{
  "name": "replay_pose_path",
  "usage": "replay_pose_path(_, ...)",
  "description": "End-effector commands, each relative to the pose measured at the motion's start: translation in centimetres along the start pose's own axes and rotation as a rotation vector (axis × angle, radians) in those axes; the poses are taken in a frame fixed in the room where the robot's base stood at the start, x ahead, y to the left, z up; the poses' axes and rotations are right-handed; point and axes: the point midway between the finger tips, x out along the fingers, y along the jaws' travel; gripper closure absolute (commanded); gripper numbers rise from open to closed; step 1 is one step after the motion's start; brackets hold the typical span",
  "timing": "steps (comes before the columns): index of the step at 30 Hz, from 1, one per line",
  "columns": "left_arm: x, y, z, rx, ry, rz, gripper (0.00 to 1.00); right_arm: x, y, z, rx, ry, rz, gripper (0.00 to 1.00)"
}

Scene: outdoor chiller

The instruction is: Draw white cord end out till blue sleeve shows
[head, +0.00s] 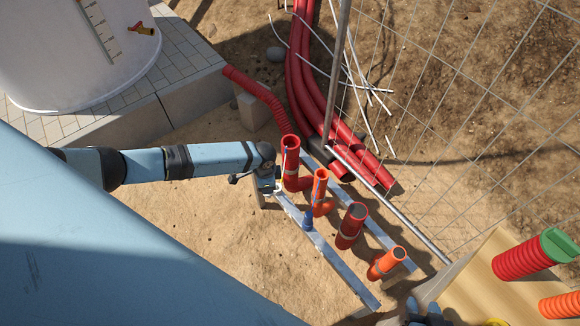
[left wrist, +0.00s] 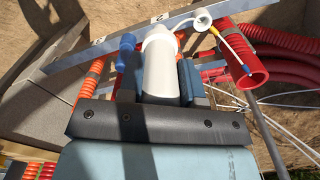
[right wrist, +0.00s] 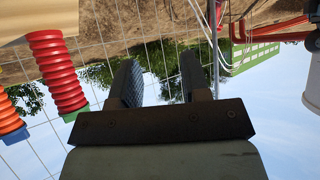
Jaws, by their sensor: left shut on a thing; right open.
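My left gripper (head: 268,184) is shut on a white cylinder with a narrower tip (left wrist: 160,70), beside the tall red pipe (head: 290,160). A thin white strand runs from near that tip to a small white ring (left wrist: 203,20). From the ring a cord with yellow and white stretches (left wrist: 226,42) leads to the mouth of the red pipe (left wrist: 243,78). A short blue piece (left wrist: 247,69) shows on the cord at the mouth. The cord inside the pipe is hidden. My right gripper (right wrist: 158,82) is open and empty, pointing towards the mesh fence.
Orange and red pipe stubs (head: 352,225) stand between metal rails (head: 335,262). A blue piece (head: 307,218) sits by the near rail. Red conduits (head: 320,100) and a mesh fence (head: 460,130) lie beyond. A wooden board with a ribbed red tube (head: 522,260) is at right.

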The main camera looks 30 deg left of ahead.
Motion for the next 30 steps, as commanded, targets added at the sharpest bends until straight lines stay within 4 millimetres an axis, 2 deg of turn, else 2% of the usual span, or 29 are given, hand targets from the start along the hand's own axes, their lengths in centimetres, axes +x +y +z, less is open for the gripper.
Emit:
replay_pose_path(3,1.1,-1.8,-0.6,-0.002,0.001,-0.002,1.00,1.0,0.2,1.6,-0.001,-0.002,0.003,0.57)
replay_pose_path(15,3.0,-7.2,-2.4,-0.002,0.001,-0.002,1.00,3.3,0.5,5.1,0.012,-0.013,0.004,0.57)
replay_pose_path(24,3.9,-10.6,-3.5,-0.002,0.001,-0.002,1.00,4.6,0.2,5.9,0.047,-0.024,-0.001,0.57)
replay_pose_path(30,3.7,-10.8,-3.6,-0.001,0.000,0.000,1.00,4.6,0.1,5.4,0.054,-0.020,-0.002,0.57)
